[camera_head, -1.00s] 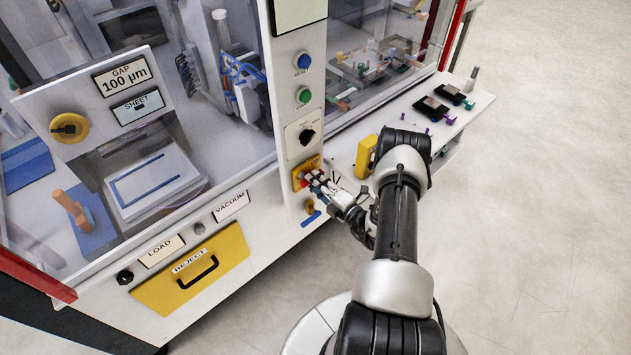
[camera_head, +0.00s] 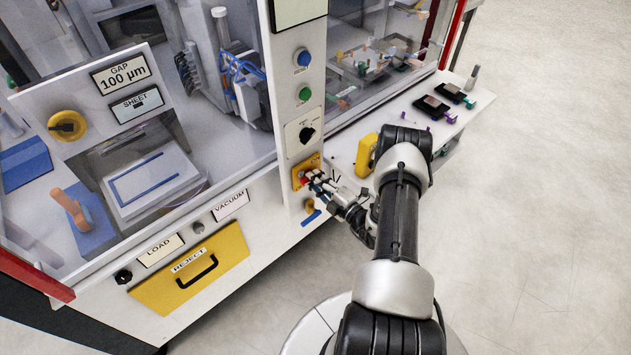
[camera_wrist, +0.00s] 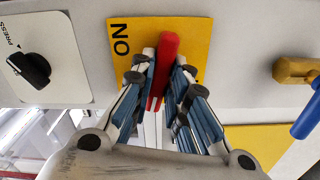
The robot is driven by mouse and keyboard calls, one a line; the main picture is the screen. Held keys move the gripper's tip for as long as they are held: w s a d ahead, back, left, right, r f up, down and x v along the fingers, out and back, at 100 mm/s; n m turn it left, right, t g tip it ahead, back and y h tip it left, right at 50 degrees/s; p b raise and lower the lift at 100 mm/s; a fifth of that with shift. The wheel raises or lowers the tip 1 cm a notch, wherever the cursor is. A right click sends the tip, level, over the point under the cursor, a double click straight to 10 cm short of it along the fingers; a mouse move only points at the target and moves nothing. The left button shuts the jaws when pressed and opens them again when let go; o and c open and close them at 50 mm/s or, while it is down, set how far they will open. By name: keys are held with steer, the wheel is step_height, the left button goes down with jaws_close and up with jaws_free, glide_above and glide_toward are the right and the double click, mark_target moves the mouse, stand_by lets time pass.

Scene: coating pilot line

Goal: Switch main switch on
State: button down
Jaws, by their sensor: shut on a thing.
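The main switch is a red handle (camera_wrist: 168,48) on a yellow plate (camera_wrist: 195,33), low on the white control column. In the wrist view the plate's black "ON" mark (camera_wrist: 121,40) stands left of the handle and reads sideways. The handle runs nearly up and down in that picture, leaning slightly. My gripper (camera_wrist: 163,78) has its fingers on both sides of the handle and is shut on it. The fingers cover part of the plate and any mark behind them. In the head view the yellow plate (camera_head: 298,181) shows beside my gripper (camera_head: 310,180).
Above the plate are a black rotary knob (camera_head: 307,134), a green button (camera_head: 305,94) and a blue button (camera_head: 302,59). A small yellow and blue valve (camera_head: 310,214) is just below. A yellow block (camera_head: 366,154) stands on the right ledge. Open floor lies right.

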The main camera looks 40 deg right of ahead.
steer(key=m+b, duration=0.1)
steer(key=m, duration=0.5)
steer(key=c, duration=1.5)
jaws_free()
steer(key=shift+s, duration=0.1)
steer(key=shift+s+d, duration=0.2)
steer(key=shift+s, duration=2.7)
